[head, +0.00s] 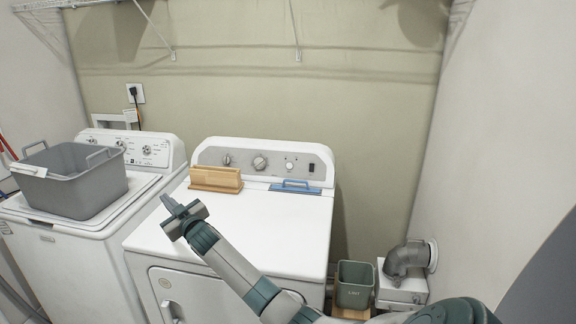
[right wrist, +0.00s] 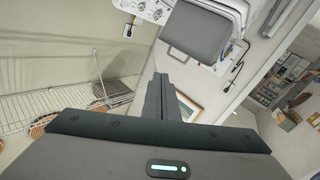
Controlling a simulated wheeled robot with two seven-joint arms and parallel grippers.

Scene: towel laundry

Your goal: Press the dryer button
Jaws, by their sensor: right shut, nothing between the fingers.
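The dryer (head: 255,225) is the white machine in the middle of the head view, with its door shut. Its grey control panel (head: 262,162) at the back carries round knobs, a small white round knob or button (head: 290,164) and a dark switch (head: 311,168). I cannot tell for sure which is the button. My right gripper (head: 172,204) is shut and empty above the left front part of the dryer top, apart from the panel. Its shut fingers (right wrist: 160,98) also show in the right wrist view. My left gripper is not in view.
A wooden box (head: 215,180) and a blue-handled item (head: 295,188) sit on the dryer top before the panel. The washer (head: 70,235) at left bears a grey basket (head: 75,190). A grey-green bin (head: 354,285) and a vent pipe (head: 402,258) stand at right.

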